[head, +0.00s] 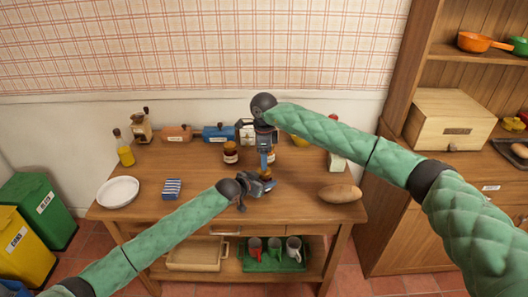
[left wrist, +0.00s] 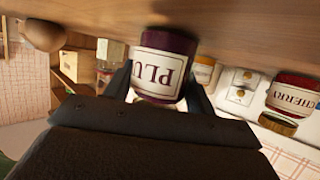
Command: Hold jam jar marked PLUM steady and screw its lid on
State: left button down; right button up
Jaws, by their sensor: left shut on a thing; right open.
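The jam jar marked PLUM, with its label partly readable as "PLU", stands on the table in the left wrist view (left wrist: 166,68), which is upside down. My left gripper (head: 264,184) is shut around its sides, and its fingers show in the left wrist view (left wrist: 160,95). In the head view only a small brownish bit of the jar's top (head: 266,174) shows between the grippers. My right gripper (head: 265,163) points down just above the jar, open. I cannot tell whether a lid is on the jar or between the right fingers.
A jar marked CHERRY (left wrist: 295,92) with a gold lid stands nearby; a dark jar (head: 230,152) shows left of my right gripper. A bread loaf (head: 340,193) lies at right, a striped cloth (head: 172,188) and white plate (head: 118,191) at left. The front of the table is clear.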

notch_tip(320, 180, down, 6)
jog(key=shift+r, duration=0.1)
dwell(0.4)
jog(key=c, duration=1)
jog(key=o, duration=1.1)
jog(key=shift+c, duration=0.2)
jog(key=shift+r, duration=0.1)
jog(key=shift+r, duration=2.15)
jog(key=shift+c, duration=0.3)
